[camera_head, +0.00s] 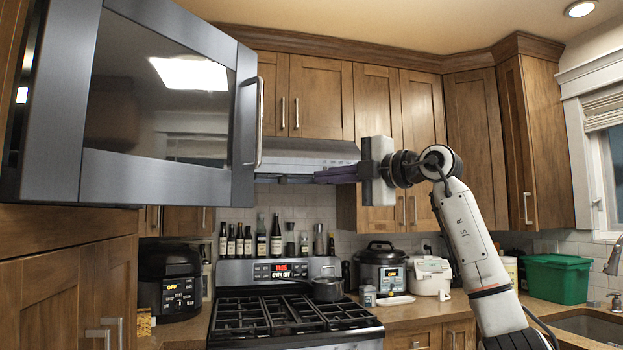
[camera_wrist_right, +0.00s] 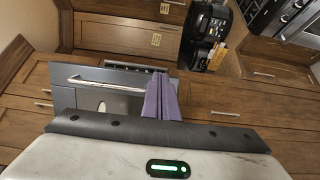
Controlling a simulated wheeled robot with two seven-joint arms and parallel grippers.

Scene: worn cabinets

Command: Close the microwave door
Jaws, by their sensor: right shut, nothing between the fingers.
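The microwave door (camera_head: 160,110) is a grey frame with a dark glass window at the upper left of the head view. It stands swung out from the wooden cabinet. Its bar handle (camera_head: 259,122) runs vertically along the right edge, and the handle also shows in the right wrist view (camera_wrist_right: 105,85). My right gripper (camera_head: 320,178) has purple fingers, shut and empty, pointing left toward the door's handle side. In the head view a gap shows between them and the handle. The fingers (camera_wrist_right: 160,97) overlap the door edge in the wrist view; contact cannot be told. My left gripper is not in view.
A gas stove (camera_head: 290,315) with a pot (camera_head: 327,289) stands below, with several bottles behind it. A black cooker (camera_head: 170,280) is on the left counter. A pressure cooker (camera_head: 381,270) and a green bin (camera_head: 560,278) are at right. A range hood (camera_head: 305,150) is behind the gripper.

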